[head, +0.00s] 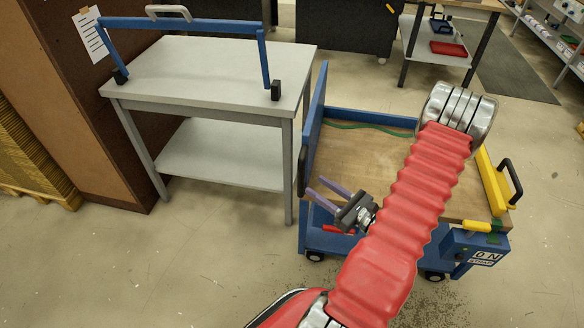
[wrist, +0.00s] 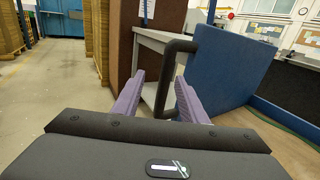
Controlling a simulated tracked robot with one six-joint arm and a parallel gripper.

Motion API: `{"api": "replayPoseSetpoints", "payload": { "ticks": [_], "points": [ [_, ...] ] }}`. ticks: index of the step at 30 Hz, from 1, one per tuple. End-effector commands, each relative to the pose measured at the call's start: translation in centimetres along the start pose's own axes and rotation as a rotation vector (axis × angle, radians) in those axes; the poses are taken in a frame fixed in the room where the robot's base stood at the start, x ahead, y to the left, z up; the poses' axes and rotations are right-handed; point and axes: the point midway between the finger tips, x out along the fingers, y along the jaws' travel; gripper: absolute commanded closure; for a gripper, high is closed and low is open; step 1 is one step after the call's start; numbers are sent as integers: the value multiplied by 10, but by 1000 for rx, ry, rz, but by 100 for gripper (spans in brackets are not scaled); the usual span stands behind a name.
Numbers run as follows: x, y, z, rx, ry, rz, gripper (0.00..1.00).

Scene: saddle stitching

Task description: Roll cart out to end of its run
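The cart (head: 345,170) has a blue frame, a wooden deck and an upright blue side panel (head: 318,105), which also shows in the wrist view (wrist: 235,75). A black handle (head: 302,172) is on the panel's outer left face. My gripper (head: 316,187) has purple fingers, spread apart and pointing left at the handle's lower part. In the wrist view, the handle (wrist: 178,62) rises between the open fingers (wrist: 160,95). I cannot tell whether they touch it. My red-sleeved arm hides part of the deck and the cart's front.
A grey table (head: 215,75) with a blue bar frame (head: 185,25) stands close to the cart's left. A yellow-edged part with a black handle (head: 510,180) is on the cart's right. Open floor (head: 170,270) lies in front and left. A brown cabinet (head: 100,130) stands further left.

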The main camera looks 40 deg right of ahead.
Motion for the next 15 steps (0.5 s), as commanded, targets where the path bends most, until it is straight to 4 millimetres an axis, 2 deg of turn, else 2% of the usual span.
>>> {"api": "replayPoseSetpoints", "payload": {
  "ticks": [4, 15],
  "points": [
    [-8, -10, -9, 22, -5, -52, 61],
    [-7, -10, -8, 21, -5, -52, 61]
  ]
}}
